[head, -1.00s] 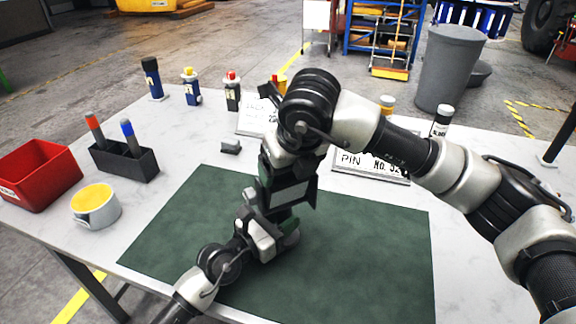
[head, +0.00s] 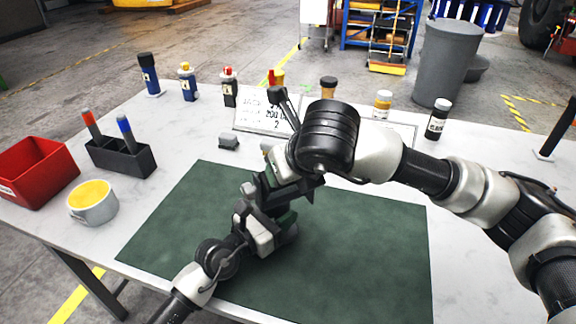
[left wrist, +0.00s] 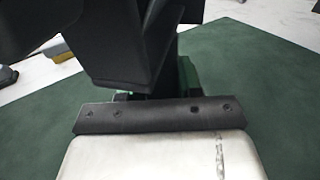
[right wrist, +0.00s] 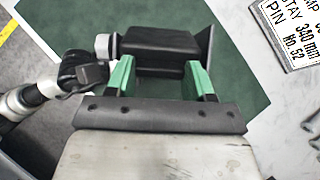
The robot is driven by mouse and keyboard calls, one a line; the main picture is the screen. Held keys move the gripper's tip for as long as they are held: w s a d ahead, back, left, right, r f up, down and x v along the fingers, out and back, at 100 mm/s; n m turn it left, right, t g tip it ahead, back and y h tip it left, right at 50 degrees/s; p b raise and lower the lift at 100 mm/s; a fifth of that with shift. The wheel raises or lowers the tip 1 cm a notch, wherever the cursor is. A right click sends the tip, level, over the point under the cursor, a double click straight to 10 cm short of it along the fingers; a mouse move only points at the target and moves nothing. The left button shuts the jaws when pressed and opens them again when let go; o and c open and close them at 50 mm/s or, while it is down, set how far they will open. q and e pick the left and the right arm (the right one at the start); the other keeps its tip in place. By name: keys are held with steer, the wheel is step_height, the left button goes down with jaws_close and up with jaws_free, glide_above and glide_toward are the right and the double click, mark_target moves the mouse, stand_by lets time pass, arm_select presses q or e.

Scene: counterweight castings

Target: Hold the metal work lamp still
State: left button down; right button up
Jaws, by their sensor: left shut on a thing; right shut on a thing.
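My left gripper (head: 285,222) comes in from the lower left and meets my right gripper (head: 278,192) just above the green mat (head: 350,260). The two overlap, and the metal work lamp is mostly hidden between them. In the right wrist view, the green fingers of my right gripper (right wrist: 160,80) stand either side of a dark block. A grey slanted plate shows at its right end. I cannot clearly part lamp from left gripper there. In the left wrist view, a large dark shape covers most of the fingers; a bit of green shows behind it.
Several bottles and a sign (head: 260,117) line the back. A small grey block (head: 228,142) lies behind the mat. The mat's right part is clear.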

steer(key=o, duration=0.9)
steer(key=shift+o, duration=0.2)
steer(key=v, duration=1.2)
arm_select(q)
steer(key=c, duration=0.7)
jaws_free()
